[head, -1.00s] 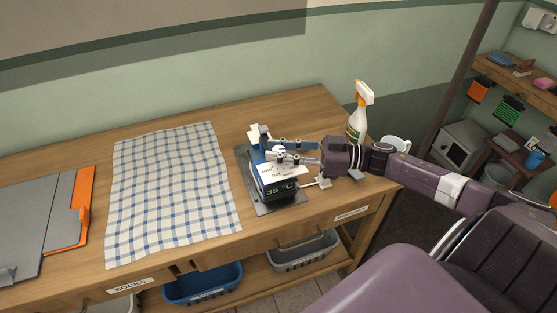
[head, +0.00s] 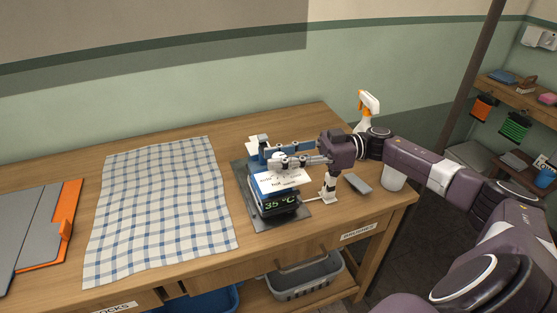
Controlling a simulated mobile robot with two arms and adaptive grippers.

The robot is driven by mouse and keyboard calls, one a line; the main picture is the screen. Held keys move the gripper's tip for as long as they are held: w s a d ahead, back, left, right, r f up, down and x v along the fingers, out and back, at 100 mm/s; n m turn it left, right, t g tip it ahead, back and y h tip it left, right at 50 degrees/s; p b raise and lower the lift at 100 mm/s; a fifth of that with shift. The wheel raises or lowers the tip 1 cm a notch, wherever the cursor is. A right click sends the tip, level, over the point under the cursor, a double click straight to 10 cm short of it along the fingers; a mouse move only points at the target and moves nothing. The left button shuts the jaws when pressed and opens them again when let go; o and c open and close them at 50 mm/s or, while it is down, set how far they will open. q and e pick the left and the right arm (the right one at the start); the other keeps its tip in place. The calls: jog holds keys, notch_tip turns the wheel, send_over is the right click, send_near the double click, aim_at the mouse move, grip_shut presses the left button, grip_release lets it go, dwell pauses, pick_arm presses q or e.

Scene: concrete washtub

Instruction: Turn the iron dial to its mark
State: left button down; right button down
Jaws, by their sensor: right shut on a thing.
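The iron (head: 262,190) is a blue and white appliance with a dark front whose green display reads 35 °C. It stands on a grey plate (head: 292,221) near the right end of the wooden table. A white panel with small lettering shows on it. My right gripper (head: 275,163) reaches in from the right, its fingers lying over the top of the iron. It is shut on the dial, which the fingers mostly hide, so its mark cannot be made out. My left gripper is not in view.
A checked cloth (head: 160,210) lies left of the iron, with grey and orange folders (head: 45,235) farther left. A spray bottle (head: 367,108) stands behind my right arm. A white mug (head: 393,181) is partly hidden under the arm. Bins sit on the shelf below.

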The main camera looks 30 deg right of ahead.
jog(key=c, duration=1.6)
grip_release()
jog(key=v, duration=1.2)
